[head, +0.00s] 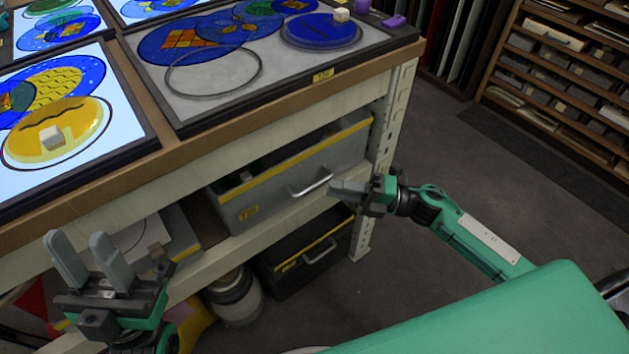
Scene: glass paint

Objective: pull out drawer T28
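A grey drawer (284,195) with a yellow strip along its top edge sits under the table, in the middle of the head view. It has a metal bar handle (312,184) and a small yellow label (249,212), which is too small to read, so I cannot tell whether it is T28. My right gripper (334,188) is just right of this handle, its fingertips pointing left towards it. They look apart from the handle. Its fingers overlap in this view, so their opening is hidden. My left gripper (84,246) is open and empty at the lower left, fingers up.
A darker drawer (290,275) with its own handle (320,253) sits lower down. A light table leg (386,150) stands right of the grey drawer. Glass panels lie on the tabletop above. The floor (440,140) to the right is clear.

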